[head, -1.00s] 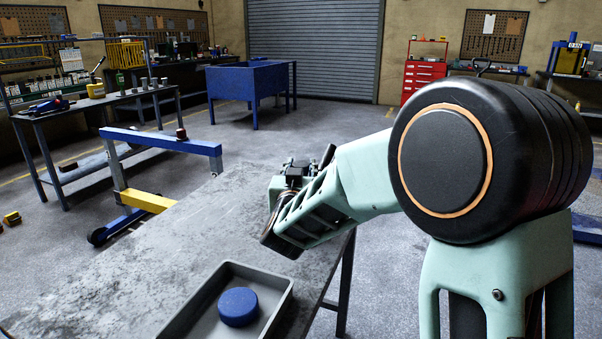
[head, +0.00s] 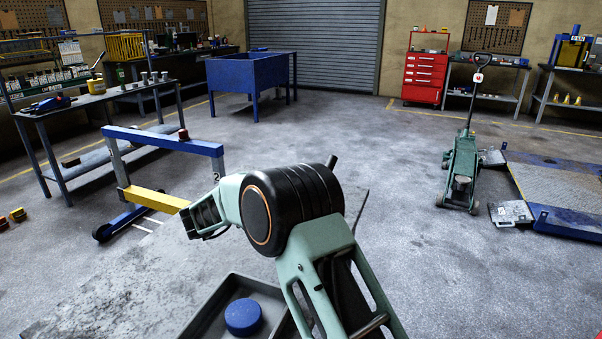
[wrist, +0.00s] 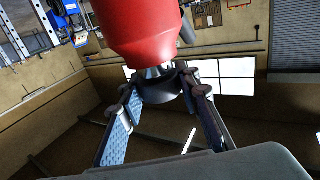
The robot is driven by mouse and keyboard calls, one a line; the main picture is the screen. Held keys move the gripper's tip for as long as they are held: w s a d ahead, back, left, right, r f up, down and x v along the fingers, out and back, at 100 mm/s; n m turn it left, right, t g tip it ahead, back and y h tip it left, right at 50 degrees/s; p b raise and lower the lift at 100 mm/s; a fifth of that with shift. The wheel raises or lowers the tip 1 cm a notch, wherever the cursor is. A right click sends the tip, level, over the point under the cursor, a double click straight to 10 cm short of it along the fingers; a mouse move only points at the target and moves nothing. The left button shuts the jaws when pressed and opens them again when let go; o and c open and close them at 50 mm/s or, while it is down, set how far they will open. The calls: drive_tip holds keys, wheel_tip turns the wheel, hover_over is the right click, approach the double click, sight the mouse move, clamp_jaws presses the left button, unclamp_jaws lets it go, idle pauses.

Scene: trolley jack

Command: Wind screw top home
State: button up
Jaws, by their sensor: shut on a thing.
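In the wrist view, my gripper (wrist: 162,92) has its two fingers on either side of a dark round piece (wrist: 160,90) and is shut on it. A large rounded red body (wrist: 140,30) is beyond that piece, with a pale, narrow part between them. I cannot tell whether the red body and the dark piece are joined. Neither shows in the head view, where my arm hides the gripper's tips. A round blue disc (head: 243,316) lies flat in a grey tray (head: 203,318) at the bottom of the head view, apart from my gripper.
A grey bench top (head: 110,290) lies under my arm. A blue and yellow hoist frame (head: 160,141) stands beyond it at left. A green trolley jack (head: 462,172) stands on the floor at right, near a ramp platform (head: 550,190). The central floor is open.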

drive_tip(key=shift+r+m+g+h+p, duration=0.15)
drive_tip(key=shift+m+g+h+p, duration=0.4)
drive_tip(key=shift+g, duration=0.25)
drive_tip(key=shift+r+m+g+h+p, duration=0.15)
drive_tip(key=shift+m+g+h+p, duration=0.25)
drive_tip(key=shift+m+g, duration=0.35)
drive_tip(key=shift+m+g+h, duration=0.35)
drive_tip(key=shift+m+g, duration=0.05)
drive_tip(key=shift+g, duration=0.35)
drive_tip(key=o, duration=1.2)
drive_tip(key=shift+f, duration=0.1)
drive_tip(key=shift+s+a, duration=0.15)
drive_tip(key=shift+a, duration=0.1)
drive_tip(key=v, duration=1.1)
drive_tip(key=shift+a, duration=0.15)
